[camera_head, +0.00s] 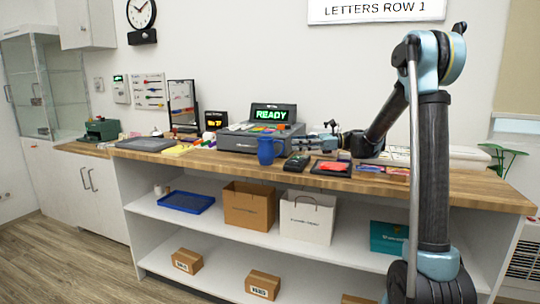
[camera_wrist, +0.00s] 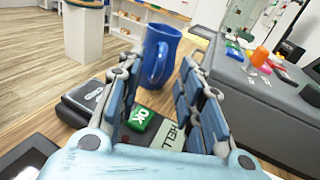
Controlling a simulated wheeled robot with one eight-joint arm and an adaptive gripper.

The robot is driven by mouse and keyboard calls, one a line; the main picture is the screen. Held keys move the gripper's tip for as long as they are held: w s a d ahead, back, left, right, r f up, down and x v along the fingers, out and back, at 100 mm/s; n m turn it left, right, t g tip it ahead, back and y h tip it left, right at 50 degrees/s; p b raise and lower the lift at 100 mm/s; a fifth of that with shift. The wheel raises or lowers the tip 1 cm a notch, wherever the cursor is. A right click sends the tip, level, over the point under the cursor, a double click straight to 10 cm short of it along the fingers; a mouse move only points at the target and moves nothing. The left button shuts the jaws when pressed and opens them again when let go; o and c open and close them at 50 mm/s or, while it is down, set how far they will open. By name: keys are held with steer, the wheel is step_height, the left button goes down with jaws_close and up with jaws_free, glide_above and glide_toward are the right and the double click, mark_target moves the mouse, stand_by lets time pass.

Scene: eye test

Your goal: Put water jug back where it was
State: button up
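The blue water jug (camera_head: 267,150) stands upright on the wooden counter, near its front edge and in front of the grey machine. In the wrist view the jug (camera_wrist: 160,50) is just beyond my fingertips, with its handle turned toward my gripper. My gripper (camera_head: 308,141) is to the right of the jug, low over the counter. In the wrist view my gripper (camera_wrist: 158,78) is open, its fingers spread with nothing held between them. I cannot tell exactly how wide the gap to the jug is.
The grey machine (camera_head: 240,140) with a green READY display (camera_head: 273,114) stands behind the jug. A card terminal (camera_head: 296,163) and a dark tray with a red item (camera_head: 334,168) lie to its right. Left of the jug, the counter's front strip (camera_head: 220,157) is mostly clear.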

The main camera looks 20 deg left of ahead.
mark_target(282, 143)
steer(key=shift+w+d+f+y, duration=0.1)
steer(key=shift+w+d+y, duration=0.1)
steer(key=shift+w+y, duration=0.15)
steer(key=shift+f+x, duration=0.2)
steer(key=shift+x, duration=3.55)
steer(key=shift+s+d, duration=0.1)
jaws_close()
